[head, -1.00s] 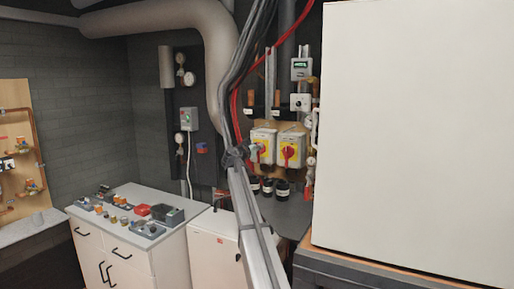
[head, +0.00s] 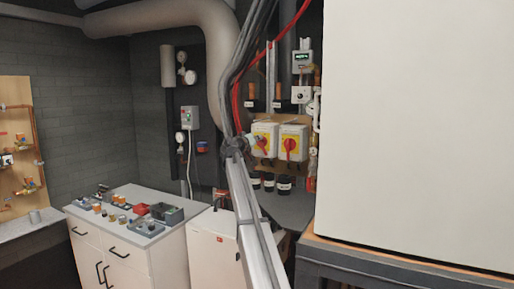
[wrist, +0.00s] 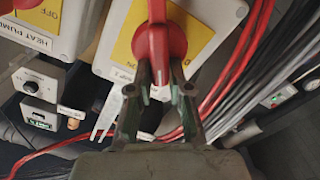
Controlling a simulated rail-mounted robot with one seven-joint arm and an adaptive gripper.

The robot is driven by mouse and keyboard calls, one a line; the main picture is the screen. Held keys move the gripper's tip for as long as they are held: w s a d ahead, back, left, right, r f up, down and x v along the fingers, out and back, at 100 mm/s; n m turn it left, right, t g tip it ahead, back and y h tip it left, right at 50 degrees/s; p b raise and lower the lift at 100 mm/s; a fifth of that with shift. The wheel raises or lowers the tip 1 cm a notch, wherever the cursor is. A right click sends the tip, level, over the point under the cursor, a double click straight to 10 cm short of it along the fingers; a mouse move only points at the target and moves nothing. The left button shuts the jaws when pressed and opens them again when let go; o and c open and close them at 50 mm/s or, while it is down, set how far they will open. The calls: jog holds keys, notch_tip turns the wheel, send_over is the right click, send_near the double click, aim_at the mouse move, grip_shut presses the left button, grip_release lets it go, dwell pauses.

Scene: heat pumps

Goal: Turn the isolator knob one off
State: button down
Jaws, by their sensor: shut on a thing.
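Two isolator boxes with yellow plates and red knobs hang side by side on the back wall in the head view: the left box (head: 270,152) and the right box (head: 293,153). The right box's red knob (head: 290,145) points upright. My gripper (head: 245,143) is at the left box, partly beside its red knob (head: 262,144). In the wrist view the picture is turned over; my gripper (wrist: 160,88) has its fingers closed on either side of a red knob handle (wrist: 158,42). Its yellow plate (wrist: 190,30) is partly hidden, and the box number is not clearly readable.
Red and grey cables (wrist: 240,75) run close beside my gripper. A control unit (head: 301,95) is above the boxes, and black pipe ends (head: 269,186) are below. A large white cabinet (head: 415,130) stands close on the right. A worktop (head: 125,205) is on the left.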

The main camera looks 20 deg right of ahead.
jog(key=n, duration=0.3)
jog(key=f+n+b, duration=0.1)
jog(key=n, duration=0.3)
jog(key=n+b, duration=0.1)
jog(key=n, duration=0.3)
jog(key=shift+w+a+f, duration=0.25)
jog(key=shift+w+a, duration=0.05)
jog(key=shift+w, duration=0.05)
jog(key=shift+n, duration=0.3)
jog(key=c, duration=1.1)
grip_release()
jog(key=v, duration=1.2)
